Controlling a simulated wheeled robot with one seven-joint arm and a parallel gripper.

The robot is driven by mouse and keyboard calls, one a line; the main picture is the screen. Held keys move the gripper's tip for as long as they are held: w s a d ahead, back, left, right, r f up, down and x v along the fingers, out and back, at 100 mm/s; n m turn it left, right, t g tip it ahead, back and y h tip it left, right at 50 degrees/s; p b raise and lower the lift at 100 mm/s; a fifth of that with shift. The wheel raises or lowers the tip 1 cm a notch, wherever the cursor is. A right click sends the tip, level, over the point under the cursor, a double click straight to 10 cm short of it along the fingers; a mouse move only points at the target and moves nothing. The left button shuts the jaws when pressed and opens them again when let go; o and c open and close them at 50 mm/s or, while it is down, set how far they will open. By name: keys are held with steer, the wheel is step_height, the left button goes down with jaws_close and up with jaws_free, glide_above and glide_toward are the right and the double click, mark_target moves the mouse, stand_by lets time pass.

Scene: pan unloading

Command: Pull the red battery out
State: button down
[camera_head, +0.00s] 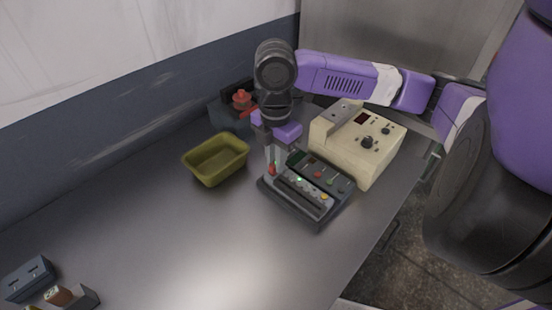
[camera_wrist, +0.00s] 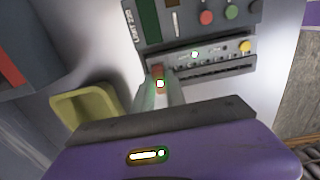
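The red battery (camera_head: 271,169) is a small upright piece at the left end of a dark charger-like unit (camera_head: 313,211) with coloured lights and buttons. It also shows in the wrist view (camera_wrist: 157,71), at the left end of the unit's lit slot row. My gripper (camera_head: 273,157) points down over that end, its grey fingertips at the battery. In the wrist view my fingers (camera_wrist: 166,94) reach to the battery, partly covering it. The frames do not show clearly whether they are closed on it.
An olive tray (camera_head: 188,166) stands left of the unit. A beige device with a dial (camera_head: 368,166) stands close behind right. A dark box with a red knob (camera_head: 241,99) is at the back. Small boxes (camera_head: 29,279) lie front left. The table's front middle is clear.

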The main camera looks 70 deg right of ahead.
steer(key=shift+r+p, duration=0.7)
steer(key=shift+r, duration=0.15)
stand_by(0.8)
steer(key=shift+r+p, duration=1.75)
steer(key=shift+r, duration=0.4)
